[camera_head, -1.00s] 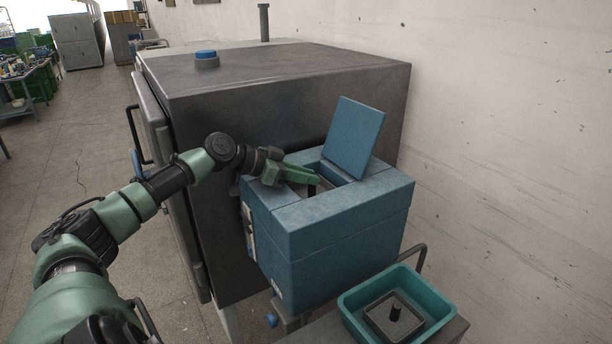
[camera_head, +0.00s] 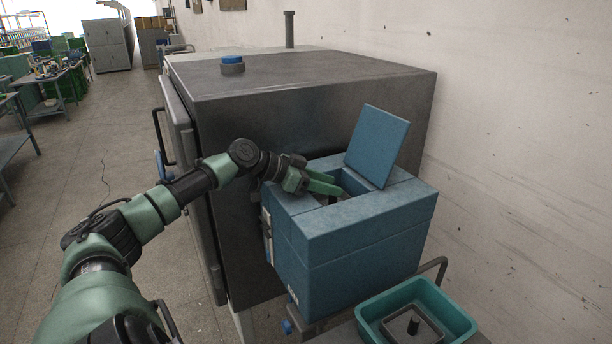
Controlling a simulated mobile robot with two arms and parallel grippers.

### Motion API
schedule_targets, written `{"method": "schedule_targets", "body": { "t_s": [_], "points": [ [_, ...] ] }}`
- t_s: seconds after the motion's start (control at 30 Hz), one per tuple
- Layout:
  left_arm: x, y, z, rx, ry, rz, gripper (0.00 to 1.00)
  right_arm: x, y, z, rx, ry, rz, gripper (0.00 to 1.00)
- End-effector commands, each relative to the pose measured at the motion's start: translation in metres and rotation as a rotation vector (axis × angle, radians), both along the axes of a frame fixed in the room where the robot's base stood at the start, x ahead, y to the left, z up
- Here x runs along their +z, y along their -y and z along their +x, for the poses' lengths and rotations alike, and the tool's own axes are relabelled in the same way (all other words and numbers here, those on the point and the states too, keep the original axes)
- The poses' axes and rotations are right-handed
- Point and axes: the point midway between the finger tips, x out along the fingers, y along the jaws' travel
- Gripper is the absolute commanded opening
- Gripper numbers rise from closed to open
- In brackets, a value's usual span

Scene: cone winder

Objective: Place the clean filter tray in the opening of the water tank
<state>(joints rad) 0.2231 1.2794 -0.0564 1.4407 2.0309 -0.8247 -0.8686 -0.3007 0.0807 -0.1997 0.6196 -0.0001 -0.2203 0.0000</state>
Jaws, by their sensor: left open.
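The blue water tank (camera_head: 352,240) stands against the dark metal cabinet, with its lid (camera_head: 377,145) tilted up behind its top opening. My left gripper (camera_head: 334,189) is open at the opening, with its green fingers over the left part of it. A small dark post (camera_head: 333,200) shows just below the fingertips, and a greyish surface lies around it inside the opening. It looks like the knob of a filter tray, but the fingers and the tank wall hide most of it. A grey square filter tray (camera_head: 398,328) with a black knob lies in the teal bin. My right gripper is out of view.
The teal bin (camera_head: 458,317) sits on a metal stand at the lower right, cut by the picture's edge. The large dark cabinet (camera_head: 300,85) is behind the tank, and a wall closes the right side. Open floor (camera_head: 110,165) lies to the left.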

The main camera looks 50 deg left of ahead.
Motion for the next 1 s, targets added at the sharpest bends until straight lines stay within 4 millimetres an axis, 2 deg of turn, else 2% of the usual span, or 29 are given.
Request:
{"method": "schedule_targets", "body": {
  "t_s": [0.03, 0.13, 0.37, 0.67, 1.0],
  "points": [
    [0.012, -0.001, 0.000, 0.001, 0.000, 0.003, 0.40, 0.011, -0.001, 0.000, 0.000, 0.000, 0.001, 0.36],
    [0.003, -0.006, -0.008, 0.005, -0.004, 0.001, 0.40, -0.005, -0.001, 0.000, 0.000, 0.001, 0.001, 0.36],
    [0.014, -0.014, -0.025, 0.000, -0.003, 0.005, 0.40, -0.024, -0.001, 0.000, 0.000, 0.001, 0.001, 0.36],
    [0.028, -0.025, -0.047, 0.001, -0.001, 0.001, 0.40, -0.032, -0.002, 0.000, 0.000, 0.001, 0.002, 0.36],
    [0.051, -0.046, -0.084, 0.001, 0.004, 0.001, 0.40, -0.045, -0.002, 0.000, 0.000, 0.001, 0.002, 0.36]
  ]
}}
